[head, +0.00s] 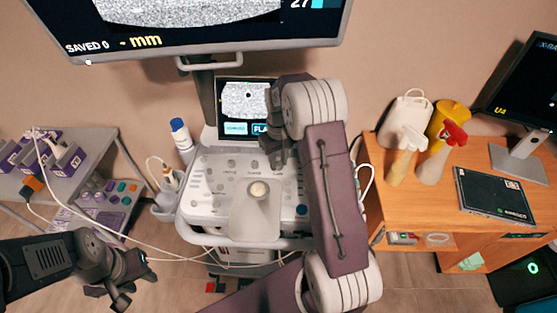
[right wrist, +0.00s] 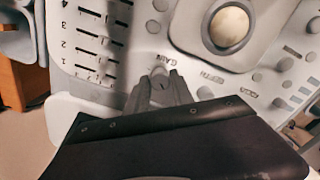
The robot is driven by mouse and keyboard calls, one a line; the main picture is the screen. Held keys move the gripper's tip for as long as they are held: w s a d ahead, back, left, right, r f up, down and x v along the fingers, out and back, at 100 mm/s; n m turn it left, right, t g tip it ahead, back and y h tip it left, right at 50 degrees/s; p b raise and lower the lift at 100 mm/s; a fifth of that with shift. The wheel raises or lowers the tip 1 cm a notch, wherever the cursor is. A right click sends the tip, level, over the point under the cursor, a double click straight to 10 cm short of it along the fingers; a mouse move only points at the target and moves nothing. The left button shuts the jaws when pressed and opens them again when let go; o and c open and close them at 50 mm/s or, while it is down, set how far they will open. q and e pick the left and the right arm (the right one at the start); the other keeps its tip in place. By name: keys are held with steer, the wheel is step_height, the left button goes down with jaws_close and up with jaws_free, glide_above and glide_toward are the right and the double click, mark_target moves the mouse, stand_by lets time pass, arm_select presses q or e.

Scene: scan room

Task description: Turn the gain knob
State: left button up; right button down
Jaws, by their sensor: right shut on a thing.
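The gain knob (right wrist: 159,72) is a small pale knob beside the printed GAIN label on the white ultrasound console (head: 210,205). In the right wrist view my right gripper (right wrist: 158,80) is shut on it, with the grey fingers at its two sides. In the head view my right gripper (head: 277,158) reaches down to the upper right of the console, and my own arm hides the knob there. My left gripper (head: 136,286) is open and empty at the lower left, away from the console.
A trackball (right wrist: 229,26) and slider rows (right wrist: 97,38) lie near the knob. A small console screen (head: 247,100) stands behind, under a large monitor (head: 200,50). A wooden desk (head: 400,215) with spray bottles is at the right, and a grey cart (head: 65,180) at the left.

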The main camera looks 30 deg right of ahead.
mark_target(278, 164)
steer(key=shift+w, duration=0.1)
steer(key=c, duration=1.1)
jaws_free()
step_height(278, 164, up, 8)
steer(key=shift+f+p, duration=0.2)
steer(key=shift+p, duration=0.15)
steer(key=shift+t, duration=0.3)
steer(key=s+a, duration=0.2)
steer(key=s+a+f, duration=0.1)
steer(key=s+a, duration=0.4)
steer(key=s, duration=0.1)
steer(key=shift+s+a+f, duration=0.2)
steer(key=shift+s+f, duration=0.05)
steer(key=shift+f, duration=0.1)
steer(key=shift+m+t, duration=0.3)
steer(key=s+a+f, duration=0.1)
steer(key=s, duration=0.2)
steer(key=s+a, duration=0.1)
steer(key=s, duration=0.2)
steer(key=s+a+f, duration=0.1)
steer(key=s, duration=0.3)
steer(key=shift+a+f+p, duration=0.3)
steer(key=shift+a+f, duration=0.05)
